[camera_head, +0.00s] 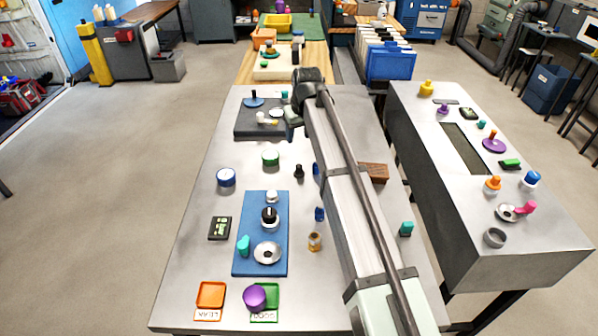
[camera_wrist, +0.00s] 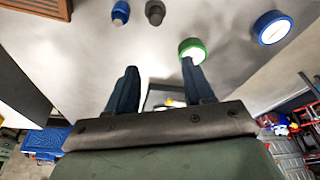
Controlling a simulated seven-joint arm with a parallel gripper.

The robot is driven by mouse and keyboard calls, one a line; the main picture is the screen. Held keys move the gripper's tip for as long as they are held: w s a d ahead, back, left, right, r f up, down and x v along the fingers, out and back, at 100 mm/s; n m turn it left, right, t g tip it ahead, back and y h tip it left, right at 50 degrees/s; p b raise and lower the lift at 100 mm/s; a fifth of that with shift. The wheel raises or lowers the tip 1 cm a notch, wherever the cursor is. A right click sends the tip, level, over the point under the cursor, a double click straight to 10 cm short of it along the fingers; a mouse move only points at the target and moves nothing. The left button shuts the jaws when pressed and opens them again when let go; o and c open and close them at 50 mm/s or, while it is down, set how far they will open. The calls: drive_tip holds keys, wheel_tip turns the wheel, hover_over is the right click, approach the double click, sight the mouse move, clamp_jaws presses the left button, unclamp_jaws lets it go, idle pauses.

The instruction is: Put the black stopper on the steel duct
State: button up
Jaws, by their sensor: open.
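A small black stopper (camera_head: 299,172) stands on the steel table right of the green-rimmed roll; it also shows at the top of the wrist view (camera_wrist: 155,12). A steel disc with a centre hole (camera_head: 267,252) lies on the blue mat (camera_head: 280,262). A black-topped pale round piece (camera_head: 269,216) is on the same mat. I cannot tell for certain which steel piece is the duct.
The green roll (camera_head: 270,158), blue roll (camera_head: 226,177) and brown block (camera_head: 373,172) stand nearby. The dark mat (camera_head: 243,131) holds several small pieces. Orange (camera_head: 211,294) and green trays are at the front. A side table (camera_head: 450,207) carries several pieces and a grey ring (camera_head: 495,237).

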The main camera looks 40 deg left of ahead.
sight(299, 165)
drive_tip(key=shift+g+h, duration=0.3)
drive_tip(key=shift+h, duration=0.4)
drive_tip(key=f, duration=1.4)
drive_tip(key=shift+w+a, duration=0.2)
drive_tip(key=shift+w, duration=0.05)
drive_tip(key=shift+c, duration=0.4)
drive_tip(key=c, duration=0.8)
drive_tip(key=shift+r, duration=0.1)
